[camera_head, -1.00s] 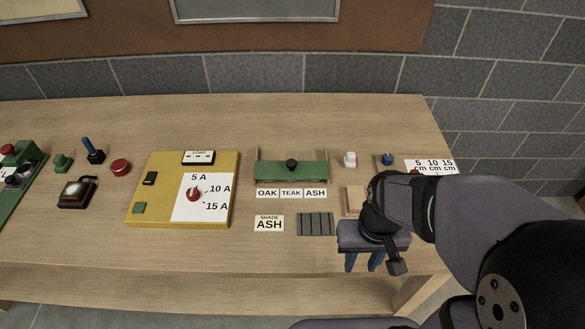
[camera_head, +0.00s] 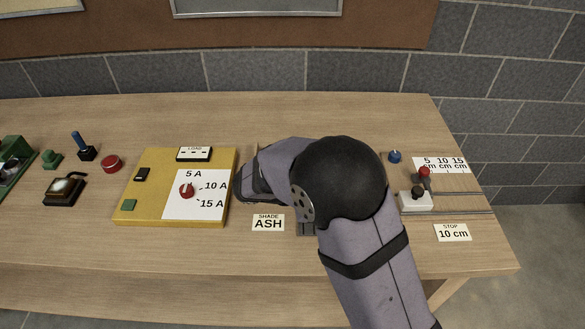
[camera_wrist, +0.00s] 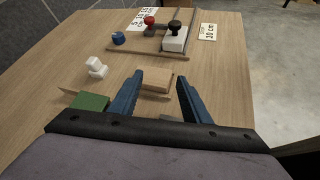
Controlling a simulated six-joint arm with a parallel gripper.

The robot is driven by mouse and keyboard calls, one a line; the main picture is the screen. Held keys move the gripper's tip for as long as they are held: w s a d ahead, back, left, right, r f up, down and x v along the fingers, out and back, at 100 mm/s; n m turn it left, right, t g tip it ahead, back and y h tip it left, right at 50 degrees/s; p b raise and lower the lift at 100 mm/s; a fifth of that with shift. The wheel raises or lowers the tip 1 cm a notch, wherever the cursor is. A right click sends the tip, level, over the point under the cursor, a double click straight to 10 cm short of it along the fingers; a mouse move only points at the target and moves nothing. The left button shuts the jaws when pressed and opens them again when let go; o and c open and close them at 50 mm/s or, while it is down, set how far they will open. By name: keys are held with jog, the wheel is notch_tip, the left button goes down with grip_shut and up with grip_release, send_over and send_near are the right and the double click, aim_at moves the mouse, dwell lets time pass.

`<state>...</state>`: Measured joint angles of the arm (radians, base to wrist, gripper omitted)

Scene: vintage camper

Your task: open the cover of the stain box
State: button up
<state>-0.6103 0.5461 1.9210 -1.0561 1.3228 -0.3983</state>
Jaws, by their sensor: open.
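The stain box is almost wholly hidden behind my arm in the head view. In the wrist view, a green piece (camera_wrist: 91,102), which looks like part of its cover, shows at lower left, partly cut off by my gripper body. The knob and the wood-name labels are out of sight. My gripper (camera_wrist: 158,84) has its two blue fingers apart and empty, to the right of the green piece. A light wooden block (camera_wrist: 156,80) shows between the fingers, beyond them. The SHADE ASH card (camera_head: 268,222) lies on the table.
A yellow load panel (camera_head: 150,180) lies left of my arm. A slide rig with a white block (camera_head: 415,201) and red knob (camera_head: 424,171) is on the right. A white switch (camera_wrist: 96,68) and blue knob (camera_wrist: 118,38) stand nearby. The front table strip is clear.

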jog(key=w+a+n+t, duration=0.2)
jog(key=a, duration=0.2)
jog(key=w+a+n+t+b, duration=0.1)
jog(key=w+a+n+t, duration=0.1)
jog(key=a, duration=0.3)
jog(key=w+a+n+t+b, duration=0.1)
jog(key=w+a+n+t, duration=0.1)
jog(key=a+t, duration=0.1)
jog(key=shift+w+a+r+n+t+h, duration=0.15)
jog(key=shift+w+a+r+h, duration=0.05)
jog(key=shift+a, duration=0.2)
jog(key=shift+w+a+r+n+t+h, duration=0.15)
jog(key=shift+w+a+h, duration=0.05)
jog(key=shift+a, duration=0.15)
jog(key=a+n, duration=0.1)
jog(key=a+f+n+t+b, duration=0.1)
jog(key=w+a+f+t+y, duration=0.1)
jog(key=a, duration=0.1)
jog(key=shift+n, duration=0.4)
jog(key=shift+w+d+r, duration=0.1)
jog(key=shift+w+d, duration=0.25)
jog(key=shift+d, duration=0.1)
jog(key=shift+p+x, duration=0.7)
jog(key=shift+x, duration=2.5)
jog(key=shift+c, duration=0.3)
